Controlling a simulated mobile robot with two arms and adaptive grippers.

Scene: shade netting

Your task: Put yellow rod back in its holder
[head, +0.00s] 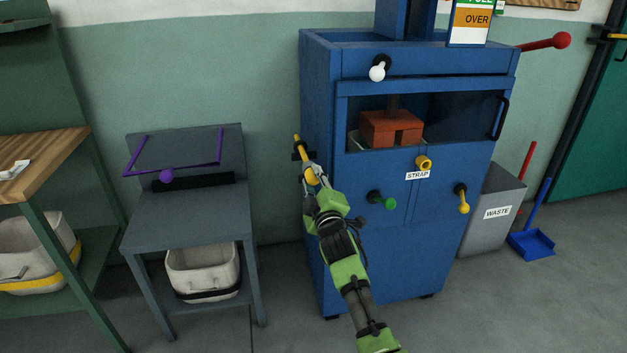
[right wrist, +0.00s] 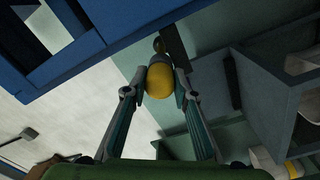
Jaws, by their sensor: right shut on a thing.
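The yellow rod (head: 312,178) stands near upright, slightly tilted, at the left side of the blue cabinet (head: 325,120). My right gripper (head: 312,173) is shut on its lower part. The rod's upper end shows above a small dark holder (head: 299,154) on the cabinet's left side. The rod seems to pass at or through this holder, but I cannot tell whether it is seated in it. In the right wrist view the rod's rounded yellow end (right wrist: 159,80) lies between the two fingertips, with a dark bracket (right wrist: 176,45) beyond it. My left gripper is not in view.
A grey stand (head: 185,212) with a purple-handled frame is left of the cabinet, with a gap between them. Green and yellow knobs stick out from the cabinet front. A grey waste bin (head: 490,230) and blue dustpan (head: 531,243) are at the right.

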